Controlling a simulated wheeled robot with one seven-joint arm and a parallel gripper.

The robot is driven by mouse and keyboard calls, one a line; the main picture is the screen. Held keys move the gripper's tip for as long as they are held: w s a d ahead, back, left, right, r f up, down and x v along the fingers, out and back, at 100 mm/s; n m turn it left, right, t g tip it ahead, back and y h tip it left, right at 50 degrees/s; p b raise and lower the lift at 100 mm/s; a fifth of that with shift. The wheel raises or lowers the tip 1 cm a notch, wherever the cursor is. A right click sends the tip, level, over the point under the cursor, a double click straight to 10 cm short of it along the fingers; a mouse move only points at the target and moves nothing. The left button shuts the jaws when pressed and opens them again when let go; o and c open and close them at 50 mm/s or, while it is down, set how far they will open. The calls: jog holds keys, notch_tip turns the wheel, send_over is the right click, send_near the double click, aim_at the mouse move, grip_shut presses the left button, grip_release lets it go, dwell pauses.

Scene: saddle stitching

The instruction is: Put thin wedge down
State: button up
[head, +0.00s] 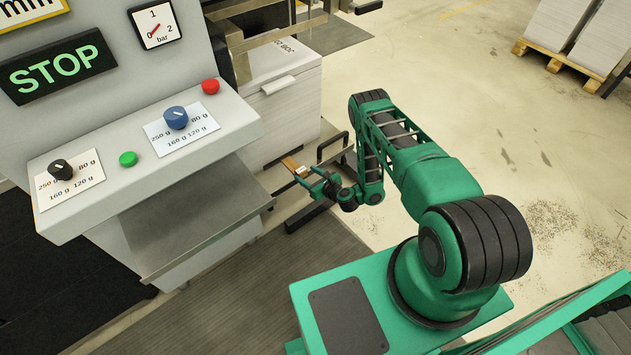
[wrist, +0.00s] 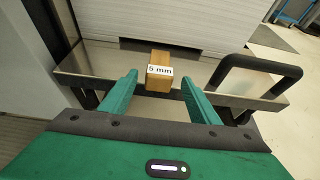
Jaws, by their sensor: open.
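The thin wedge (wrist: 159,58) is a small wooden block with a white "5 mm" label. In the wrist view it rests on a narrow metal ledge (wrist: 97,66). In the head view the wedge (head: 290,163) is a small brown shape beside the fingers. My gripper (wrist: 159,80) is open, with one green finger on each side of the wedge's near end and a visible gap on both sides. In the head view my gripper (head: 311,178) is small and low beside the ledge. The wedge's underside is hidden.
A white paper stack (wrist: 200,25) stands right behind the ledge. A black bar handle (wrist: 262,65) rises at the ledge's right end. The grey control panel (head: 150,150) is left of my arm. Open floor (head: 540,130) lies to the right.

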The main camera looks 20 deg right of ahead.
jog(key=v, duration=0.6)
dwell(0.3)
jog(key=shift+r, duration=0.1)
